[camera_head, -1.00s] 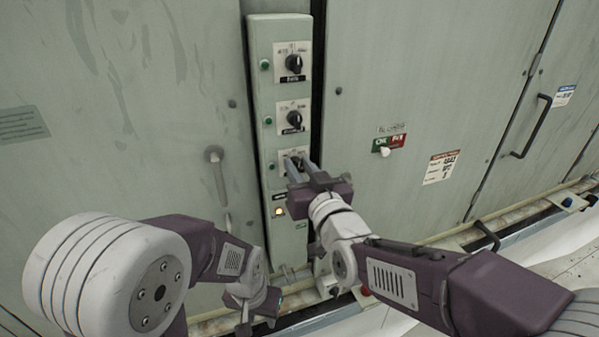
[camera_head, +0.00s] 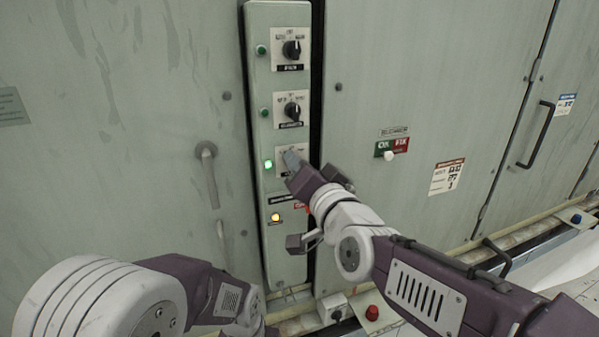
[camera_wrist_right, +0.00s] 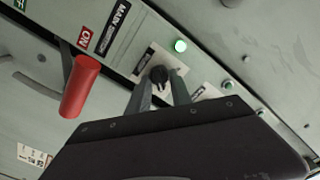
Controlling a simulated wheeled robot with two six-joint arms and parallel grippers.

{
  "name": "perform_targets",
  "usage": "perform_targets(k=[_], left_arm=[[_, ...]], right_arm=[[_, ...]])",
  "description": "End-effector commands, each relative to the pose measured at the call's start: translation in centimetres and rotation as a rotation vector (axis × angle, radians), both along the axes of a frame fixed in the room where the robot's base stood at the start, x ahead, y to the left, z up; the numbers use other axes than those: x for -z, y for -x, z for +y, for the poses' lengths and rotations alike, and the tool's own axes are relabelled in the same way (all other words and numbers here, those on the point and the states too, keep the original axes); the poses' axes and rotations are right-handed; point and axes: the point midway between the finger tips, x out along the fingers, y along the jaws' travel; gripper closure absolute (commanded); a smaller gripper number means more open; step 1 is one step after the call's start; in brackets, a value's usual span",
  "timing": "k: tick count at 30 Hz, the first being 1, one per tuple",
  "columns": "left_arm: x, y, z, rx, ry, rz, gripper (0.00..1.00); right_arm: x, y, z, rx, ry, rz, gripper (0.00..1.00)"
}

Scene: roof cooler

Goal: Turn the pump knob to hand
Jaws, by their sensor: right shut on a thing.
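A narrow grey control panel (camera_head: 290,262) stands between cabinet doors. Two black selector knobs show at its top (camera_head: 291,49) and below that (camera_head: 292,111). The third, lowest knob is hidden behind my right gripper (camera_head: 292,160) in the head view. In the right wrist view this black knob (camera_wrist_right: 159,74) sits between the two fingers of my right gripper (camera_wrist_right: 158,92), which is shut on it. Its label is too small to read. A green lamp (camera_head: 268,165) beside it is lit, also in the wrist view (camera_wrist_right: 180,46). My left arm is at the lower left, its fingertips out of view.
A red handle (camera_wrist_right: 80,88) under a main switch label juts out near my right gripper. An amber lamp (camera_head: 275,217) glows lower on the panel. A door handle (camera_head: 208,176) is left of the panel.

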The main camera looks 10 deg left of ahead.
Motion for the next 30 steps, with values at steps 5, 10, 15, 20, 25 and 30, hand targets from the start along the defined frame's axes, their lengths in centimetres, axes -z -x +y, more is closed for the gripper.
perform_targets(k=[5, 10, 15, 20, 25, 30], left_arm=[[0.24, -0.01, 0.0, 0.0, 0.0, 0.0, 0.64], [0.22, 0.0, 0.0, 0.0, 0.0, 0.0, 0.64], [0.22, 0.0, 0.0, 0.0, 0.0, 0.0, 0.64], [0.22, 0.0, 0.0, 0.0, 0.0, 0.0, 0.64], [0.22, 0.0, 0.0, 0.0, 0.0, 0.0, 0.64], [0.5, 0.0, 0.0, 0.0, 0.0, 0.0, 0.64]], right_arm=[[0.03, -0.01, -0.01, 0.0, -0.014, 0.01, 1.0], [-0.01, 0.0, -0.01, 0.0, -0.016, 0.011, 1.0], [-0.01, 0.0, -0.01, 0.0, -0.015, 0.01, 1.0], [0.0, -0.01, -0.01, 0.0, -0.015, 0.01, 0.54], [0.0, -0.01, -0.01, 0.0, -0.015, 0.01, 0.54], [-0.01, 0.63, -0.42, -0.001, -0.016, 0.008, 0.54]])
